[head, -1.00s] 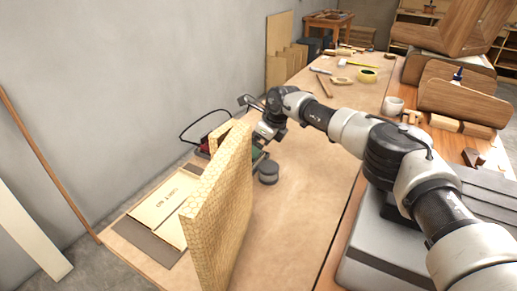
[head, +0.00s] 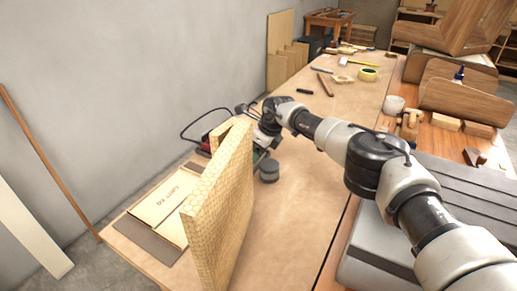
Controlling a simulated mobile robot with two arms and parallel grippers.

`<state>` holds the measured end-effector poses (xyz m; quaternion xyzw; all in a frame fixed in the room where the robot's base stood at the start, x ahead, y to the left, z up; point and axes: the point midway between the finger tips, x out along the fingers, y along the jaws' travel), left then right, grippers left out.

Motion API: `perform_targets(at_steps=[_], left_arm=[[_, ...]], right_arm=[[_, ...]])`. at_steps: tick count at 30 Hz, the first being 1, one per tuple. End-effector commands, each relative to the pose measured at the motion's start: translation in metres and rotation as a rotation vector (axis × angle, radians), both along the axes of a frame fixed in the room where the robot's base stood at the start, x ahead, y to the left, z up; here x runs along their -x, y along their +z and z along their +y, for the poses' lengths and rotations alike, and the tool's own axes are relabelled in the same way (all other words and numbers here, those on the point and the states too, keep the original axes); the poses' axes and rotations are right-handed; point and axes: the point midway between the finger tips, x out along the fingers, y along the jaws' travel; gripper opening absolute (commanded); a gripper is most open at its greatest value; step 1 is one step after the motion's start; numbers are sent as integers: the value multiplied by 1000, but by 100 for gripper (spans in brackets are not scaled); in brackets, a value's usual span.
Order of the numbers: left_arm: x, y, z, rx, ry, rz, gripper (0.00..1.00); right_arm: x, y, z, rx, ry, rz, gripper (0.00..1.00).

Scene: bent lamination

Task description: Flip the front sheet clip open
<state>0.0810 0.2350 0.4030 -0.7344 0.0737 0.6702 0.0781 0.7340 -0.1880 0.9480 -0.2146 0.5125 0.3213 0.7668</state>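My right arm reaches in from the right, and its gripper end (head: 264,138) is beside the far end of a tall honeycomb-patterned panel (head: 222,212). The fingers are too small and partly hidden, so I cannot tell if they are open or shut. A red device (head: 206,146) with a black cable loop shows just behind the panel, with green parts near the gripper. I cannot make out the front sheet clip; the panel and my arm cover that area. My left gripper is not in view.
A dark grey round can (head: 268,171) stands on the bench (head: 300,190) right of the panel. A flat cardboard package (head: 165,205) lies left of it. Tape (head: 368,74) and hand tools lie farther back. The bench's near middle is clear.

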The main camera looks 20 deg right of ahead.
Motion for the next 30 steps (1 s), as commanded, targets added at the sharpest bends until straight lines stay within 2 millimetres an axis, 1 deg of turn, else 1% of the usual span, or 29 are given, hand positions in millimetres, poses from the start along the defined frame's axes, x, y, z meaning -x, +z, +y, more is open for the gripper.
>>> perform_targets(at_steps=[10,21,22,26,27,30], left_arm=[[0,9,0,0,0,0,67],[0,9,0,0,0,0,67],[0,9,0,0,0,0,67],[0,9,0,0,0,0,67],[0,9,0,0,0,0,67],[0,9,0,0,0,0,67]], right_arm=[[3,0,-3,-74,1,-70,48],[3,0,-3,-89,-1,-87,48],[3,0,-3,-89,-1,-88,74],[3,0,-3,-88,0,-87,94],[3,0,-3,-89,-1,-87,97],[3,0,-3,-88,0,-87,97]])
